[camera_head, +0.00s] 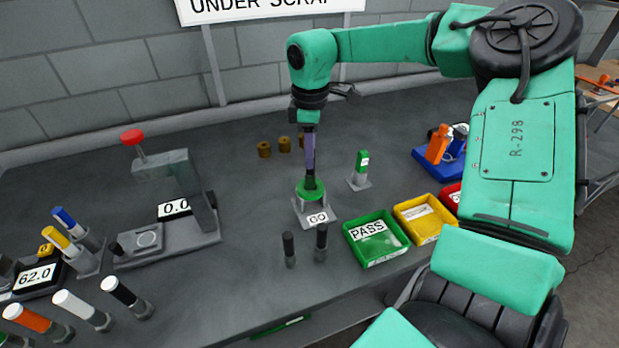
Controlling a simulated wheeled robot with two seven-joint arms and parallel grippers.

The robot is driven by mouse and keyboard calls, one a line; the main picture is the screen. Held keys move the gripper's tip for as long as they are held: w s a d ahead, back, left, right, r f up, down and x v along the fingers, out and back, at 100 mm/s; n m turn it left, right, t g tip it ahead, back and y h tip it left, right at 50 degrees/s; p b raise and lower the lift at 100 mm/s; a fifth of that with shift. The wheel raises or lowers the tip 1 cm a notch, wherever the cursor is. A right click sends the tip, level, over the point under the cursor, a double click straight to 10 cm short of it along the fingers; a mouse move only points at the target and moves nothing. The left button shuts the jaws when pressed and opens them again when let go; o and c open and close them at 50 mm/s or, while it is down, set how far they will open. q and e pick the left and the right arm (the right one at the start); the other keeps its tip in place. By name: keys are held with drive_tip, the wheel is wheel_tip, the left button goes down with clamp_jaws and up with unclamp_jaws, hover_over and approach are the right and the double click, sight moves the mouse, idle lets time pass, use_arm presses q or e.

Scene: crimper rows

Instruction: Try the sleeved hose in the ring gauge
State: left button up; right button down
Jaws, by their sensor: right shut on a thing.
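My right gripper (309,118) comes down from above over the ring gauge, shut on a slim dark purple piece (309,152), which I take to be the sleeved hose. The ring gauge (311,190) is a green ring on a grey base with a "GO" label (317,218). The lower end of the held piece meets the green ring. I cannot tell whether it sits inside the opening or just above it. The fingertips are hard to make out against the piece. My left gripper is not in view.
A green-topped post (361,166) stands right of the gauge. Two dark cylinders (288,248) stand in front. A green PASS tray (374,242) and yellow tray (420,222) lie to the right. A red-knobbed press (178,180) stands left. Several brass sleeves (264,149) stand behind.

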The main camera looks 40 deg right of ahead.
drive_tip(key=shift+r+p, duration=1.5)
drive_tip(key=shift+r, duration=1.2)
drive_tip(key=shift+f, duration=0.1)
